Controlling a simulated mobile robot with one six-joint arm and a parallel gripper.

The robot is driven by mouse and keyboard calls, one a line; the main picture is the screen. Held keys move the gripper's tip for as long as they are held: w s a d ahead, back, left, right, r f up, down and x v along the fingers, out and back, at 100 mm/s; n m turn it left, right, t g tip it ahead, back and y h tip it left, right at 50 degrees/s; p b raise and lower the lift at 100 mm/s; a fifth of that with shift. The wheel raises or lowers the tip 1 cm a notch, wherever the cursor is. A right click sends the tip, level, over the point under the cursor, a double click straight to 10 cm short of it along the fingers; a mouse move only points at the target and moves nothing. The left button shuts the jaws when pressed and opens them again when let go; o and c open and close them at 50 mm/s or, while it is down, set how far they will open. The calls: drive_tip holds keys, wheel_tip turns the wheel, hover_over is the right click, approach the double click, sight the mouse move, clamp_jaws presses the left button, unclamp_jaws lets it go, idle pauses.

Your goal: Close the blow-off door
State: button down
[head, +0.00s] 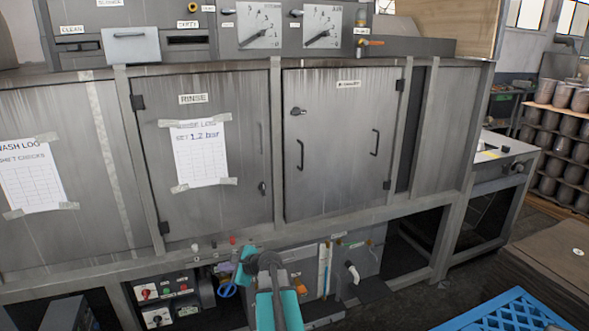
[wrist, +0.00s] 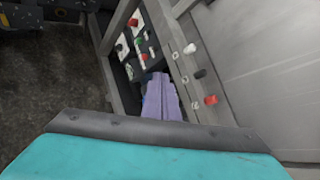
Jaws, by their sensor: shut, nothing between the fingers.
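The right-hand cabinet door (head: 340,150) is grey metal with a small label too fine to read; I take it for the blow-off door. Its hinges are on the right, with a dark handle (head: 375,143) near them and a latch (head: 298,112) on its left edge. It sits flush or nearly flush with the frame; I cannot tell if a small gap is left. My gripper (wrist: 162,85) shows as purple-grey fingers, shut and empty, in the wrist view. In the head view my teal arm is low in front of the cabinet, below and left of this door and apart from it.
The rinse door (head: 220,150) at left looks shut. Knobs, including a red one (wrist: 210,100), line the rail below. A control box (head: 153,292) and a white spout (head: 352,272) sit under the cabinet. A blue crate (head: 505,312) stands front right.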

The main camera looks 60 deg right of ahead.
sight(291, 149)
drive_tip(key=s+d+r+m+t+h+p, duration=0.1)
drive_tip(key=s+d+r+m+h, duration=0.2)
drive_tip(key=s+d+r, duration=0.3)
drive_tip(key=s+d+r+m+t+h+p, duration=0.1)
drive_tip(key=s+d+r+m, duration=0.5)
drive_tip(key=d+r, duration=0.7)
drive_tip(key=s+d+r+m+t+h+p, duration=0.1)
drive_tip(key=s+d+r+m+h+p, duration=0.2)
drive_tip(key=d+r, duration=0.7)
drive_tip(key=s+r+m+h, duration=0.2)
drive_tip(key=s+r, duration=0.1)
drive_tip(key=r, duration=0.2)
drive_tip(key=shift+d+h, duration=0.2)
drive_tip(key=shift+h, duration=0.2)
drive_tip(key=shift+w+r, duration=0.1)
drive_tip(key=shift+r+p+x, duration=0.2)
drive_tip(key=shift+p+x, duration=2.4)
drive_tip(key=shift+x, duration=4.2)
drive_tip(key=shift+w, duration=0.2)
drive_tip(key=shift+d, duration=0.1)
